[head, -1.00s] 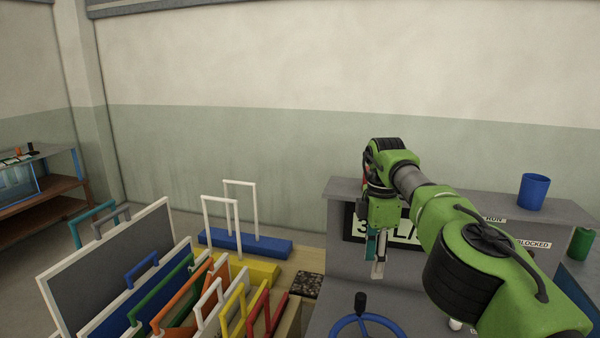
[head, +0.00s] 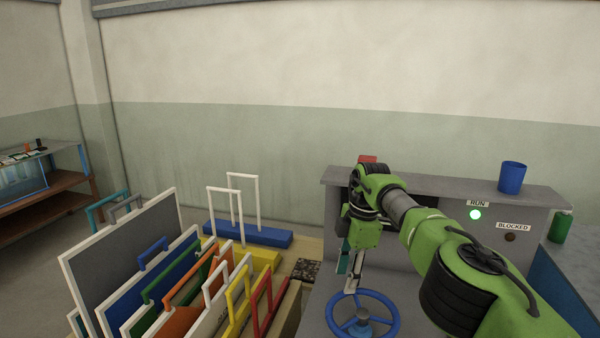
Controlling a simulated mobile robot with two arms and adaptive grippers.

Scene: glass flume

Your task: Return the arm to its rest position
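My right arm comes in from the lower right, with green shells and dark joints. Its gripper (head: 352,284) points down in front of the grey console (head: 440,222), by the far rim of the blue handwheel (head: 392,323) in the picture. I cannot tell whether it touches the wheel. The fingers are small and seen edge-on, so their opening is unclear; nothing shows held in them. The arm hides part of the console front. My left gripper is not in view.
A green lamp (head: 475,214) glows under the RUN label; the lamp under BLOCKED (head: 510,237) is dark. A blue cup (head: 512,178) stands on the console ledge. Several framed coloured panels (head: 120,250) stand at left, near a blue block (head: 247,234) with white handles.

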